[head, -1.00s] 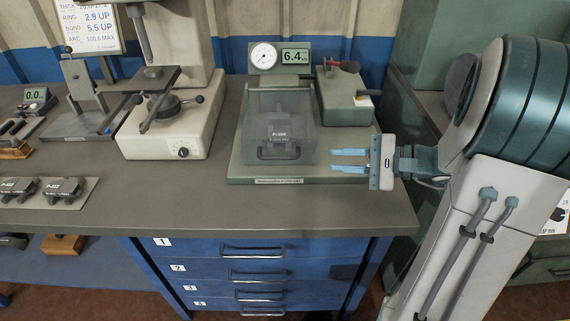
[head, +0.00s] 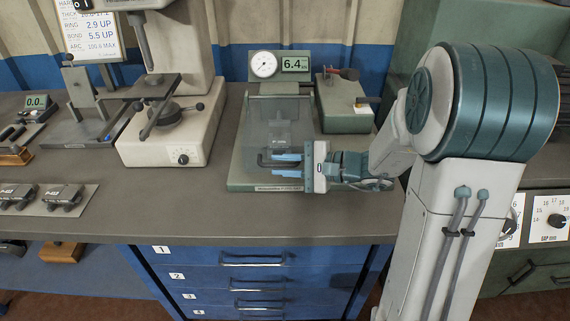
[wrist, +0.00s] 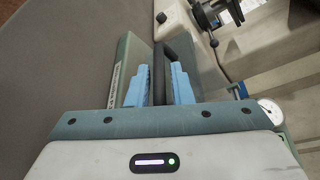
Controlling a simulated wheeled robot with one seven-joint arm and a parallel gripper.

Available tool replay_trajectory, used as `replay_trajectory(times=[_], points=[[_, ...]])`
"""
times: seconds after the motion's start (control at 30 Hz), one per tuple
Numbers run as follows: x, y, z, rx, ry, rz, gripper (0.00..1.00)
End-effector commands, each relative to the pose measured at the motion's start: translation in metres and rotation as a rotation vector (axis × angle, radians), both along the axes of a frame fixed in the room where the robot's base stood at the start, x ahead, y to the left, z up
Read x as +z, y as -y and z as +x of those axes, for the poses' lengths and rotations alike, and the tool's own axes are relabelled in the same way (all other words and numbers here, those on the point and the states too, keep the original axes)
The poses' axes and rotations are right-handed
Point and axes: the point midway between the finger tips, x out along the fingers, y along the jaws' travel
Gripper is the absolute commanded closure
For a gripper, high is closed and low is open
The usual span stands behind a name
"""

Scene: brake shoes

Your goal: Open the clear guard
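The clear guard (head: 262,124) is a see-through grey box that stands down over a pale green fixture base (head: 240,187) on the bench. A dark part (head: 281,135) shows dimly inside it. The guard's dark bar handle (head: 265,162) is at its front; in the wrist view the handle (wrist: 158,78) lies between my two blue fingers. My gripper (head: 287,166) is at the guard's front, reaching in from the right. In the wrist view my gripper (wrist: 160,84) looks open, with a finger on each side of the handle and slight gaps.
A dial gauge (head: 264,64) and a display reading 6.4 (head: 295,64) stand behind the guard. A green box with a red-tipped lever (head: 345,108) is at back right. A cream press (head: 170,140) is to the left. The bench front is clear.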

Motion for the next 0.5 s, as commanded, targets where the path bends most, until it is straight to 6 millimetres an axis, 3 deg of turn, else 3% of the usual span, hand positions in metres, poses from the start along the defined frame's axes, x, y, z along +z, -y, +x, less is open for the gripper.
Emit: replay_trajectory(times=[0.17,0.23,0.5], points=[[0.0001,0.0001,0.0001,0.000,0.000,0.000,0.80],[0.0000,0.0002,-0.0001,0.000,0.000,0.000,1.00],[0.0020,0.0005,-0.0002,-0.001,-0.004,-0.001,1.00]])
